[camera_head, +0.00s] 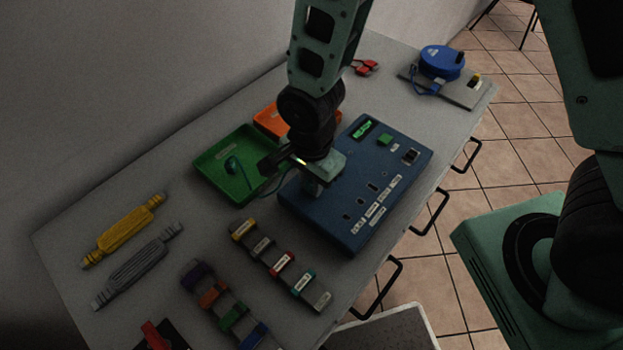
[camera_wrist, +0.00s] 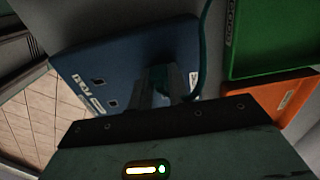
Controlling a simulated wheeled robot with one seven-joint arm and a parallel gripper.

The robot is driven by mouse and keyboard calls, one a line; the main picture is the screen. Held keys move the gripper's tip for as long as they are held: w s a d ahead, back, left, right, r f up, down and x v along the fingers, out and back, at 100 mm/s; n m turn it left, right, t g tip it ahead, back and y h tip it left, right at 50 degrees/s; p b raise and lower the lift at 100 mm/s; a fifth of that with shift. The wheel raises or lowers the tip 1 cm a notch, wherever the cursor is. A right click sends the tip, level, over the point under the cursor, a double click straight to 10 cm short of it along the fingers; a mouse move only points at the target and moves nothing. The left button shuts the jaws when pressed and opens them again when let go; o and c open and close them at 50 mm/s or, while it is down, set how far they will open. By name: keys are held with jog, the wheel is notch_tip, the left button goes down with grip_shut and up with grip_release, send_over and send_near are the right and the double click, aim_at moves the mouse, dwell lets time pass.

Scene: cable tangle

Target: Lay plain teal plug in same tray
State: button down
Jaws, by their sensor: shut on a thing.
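My gripper (camera_head: 312,186) is shut on the teal plug, over the left part of the blue panel; it also shows in the wrist view (camera_wrist: 166,84). The held plug is mostly hidden between the fingers. A teal cable (camera_wrist: 204,35) runs from it in the wrist view. In the head view the cable leads left to the green tray (camera_head: 215,155), where a dark teal end (camera_head: 232,165) lies. The green tray also shows at the upper right of the wrist view (camera_wrist: 265,40). I cannot tell whether the held plug touches the panel.
The blue panel (camera_head: 345,225) has several sockets and labels. An orange tray (camera_head: 266,119) adjoins the green tray. Yellow (camera_head: 123,230) and grey (camera_head: 137,267) cable bundles lie at left. Coloured labelled strips lie in front, and a blue reel (camera_head: 441,62) stands at the back right.

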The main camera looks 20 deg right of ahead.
jog(key=shift+r, duration=0.1)
jog(key=shift+r+p, duration=1.25)
jog(key=shift+r, duration=0.2)
jog(key=c, duration=2)
grip_release()
grip_shut()
jog(key=shift+s, duration=0.1)
